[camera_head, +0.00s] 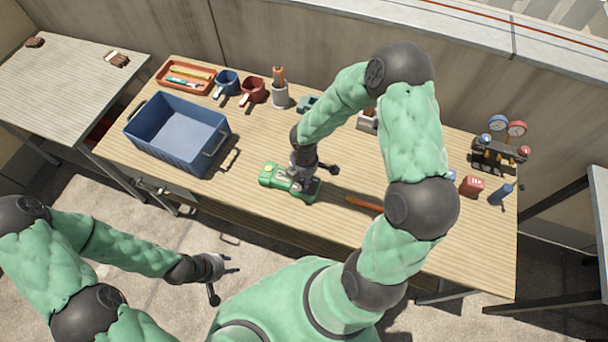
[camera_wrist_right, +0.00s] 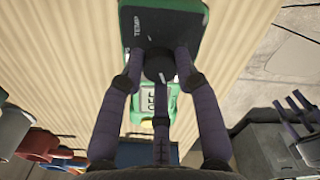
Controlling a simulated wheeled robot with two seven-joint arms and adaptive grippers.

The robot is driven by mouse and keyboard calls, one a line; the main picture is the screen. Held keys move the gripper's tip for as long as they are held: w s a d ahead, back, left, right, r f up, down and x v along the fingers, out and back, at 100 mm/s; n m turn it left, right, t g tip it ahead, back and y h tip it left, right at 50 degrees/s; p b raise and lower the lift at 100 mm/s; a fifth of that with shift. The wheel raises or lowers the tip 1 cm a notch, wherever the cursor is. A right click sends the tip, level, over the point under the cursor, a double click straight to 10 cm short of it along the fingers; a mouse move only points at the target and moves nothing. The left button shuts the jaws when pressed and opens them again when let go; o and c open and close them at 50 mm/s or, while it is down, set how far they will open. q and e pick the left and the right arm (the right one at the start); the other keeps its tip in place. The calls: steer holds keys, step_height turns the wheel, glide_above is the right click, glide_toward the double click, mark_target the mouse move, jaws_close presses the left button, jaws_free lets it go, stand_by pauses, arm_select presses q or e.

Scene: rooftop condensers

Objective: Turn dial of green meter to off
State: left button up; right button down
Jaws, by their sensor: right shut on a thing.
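The green meter (camera_head: 275,177) lies on the wooden workbench (camera_head: 160,205), near its front edge. In the right wrist view the meter (camera_wrist_right: 205,22) has a dark face with a "TEMP" label and a lower label partly hidden, seemingly "OFF". Its round black dial (camera_wrist_right: 158,62) carries a small white mark; where it points is hard to tell. My right gripper (camera_head: 303,182) is over the meter from above, its fingers shut around the dial. My left gripper (camera_head: 222,279) is empty, with fingers spread, in front of the bench and clear of it.
A blue bin (camera_head: 180,133) stands left of the meter. An orange tool (camera_head: 363,204) lies to the right. A gauge set (camera_head: 498,150) stands far right.

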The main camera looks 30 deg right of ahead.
steer(key=shift+n+p, duration=0.3)
steer(key=shift+n, duration=0.3)
steer(key=c, duration=0.9)
jaws_free()
step_height(320, 180, up, 12)
steer(key=shift+f, duration=0.1)
stand_by(0.3)
